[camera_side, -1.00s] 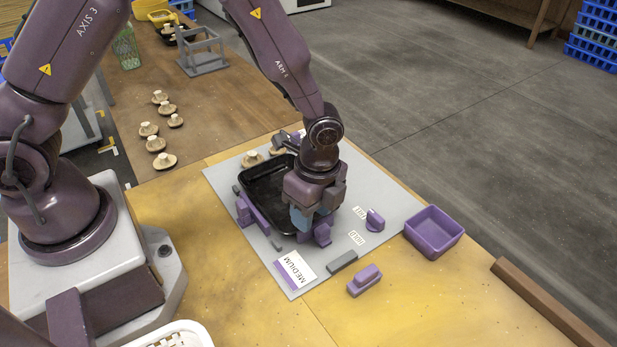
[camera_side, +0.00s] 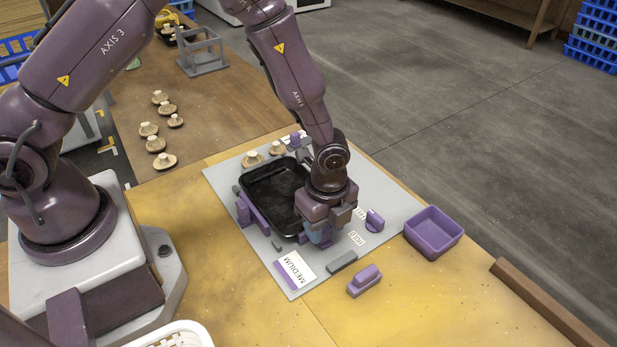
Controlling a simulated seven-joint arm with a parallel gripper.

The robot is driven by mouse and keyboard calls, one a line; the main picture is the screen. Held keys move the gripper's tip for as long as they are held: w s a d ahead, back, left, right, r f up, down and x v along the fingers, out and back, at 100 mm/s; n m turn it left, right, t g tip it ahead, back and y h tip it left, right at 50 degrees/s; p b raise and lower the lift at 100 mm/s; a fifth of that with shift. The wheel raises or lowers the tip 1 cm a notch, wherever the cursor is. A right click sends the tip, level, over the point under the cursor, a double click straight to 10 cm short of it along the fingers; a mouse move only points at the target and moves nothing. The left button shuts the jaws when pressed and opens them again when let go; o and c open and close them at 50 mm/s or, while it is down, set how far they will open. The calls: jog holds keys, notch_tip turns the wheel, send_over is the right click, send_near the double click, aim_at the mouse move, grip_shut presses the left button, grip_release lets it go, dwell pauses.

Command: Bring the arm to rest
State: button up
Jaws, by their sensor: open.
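My gripper (camera_side: 322,238) points down at the right front edge of the black tray (camera_side: 258,221), over the grey mat (camera_side: 224,182). Its jaws are open, though its fingertips are partly hidden by the wrist and purple parts. The tray looks empty in its visible part, and its right side is hidden behind my gripper. I cannot tell whether the fingers touch anything.
Two mushrooms (camera_side: 252,159) sit at the tray's far edge. Several more mushrooms (camera_side: 148,129) lie on the brown table. A purple dial (camera_side: 374,220), purple bin (camera_side: 434,232), purple block (camera_side: 364,280) and MEDIUM card (camera_side: 297,268) stand right and front. A grey frame (camera_side: 203,55) stands behind.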

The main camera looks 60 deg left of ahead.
jog(key=shift+w+a+f, duration=0.1)
jog(key=shift+a+f, duration=0.1)
jog(key=shift+f, duration=0.45)
jog(key=shift+a+f, duration=0.2)
jog(key=shift+f, duration=0.4)
jog(key=c, duration=0.4)
jog(key=shift+d, duration=0.2)
jog(key=o, duration=0.4)
jog(key=shift+o, duration=0.4)
jog(key=shift+r, duration=1.15)
jog(key=shift+o, duration=1.3)
jog(key=shift+r, duration=0.3)
jog(key=shift+d+r, duration=0.2)
jog(key=shift+r, duration=0.65)
jog(key=shift+r, duration=0.1)
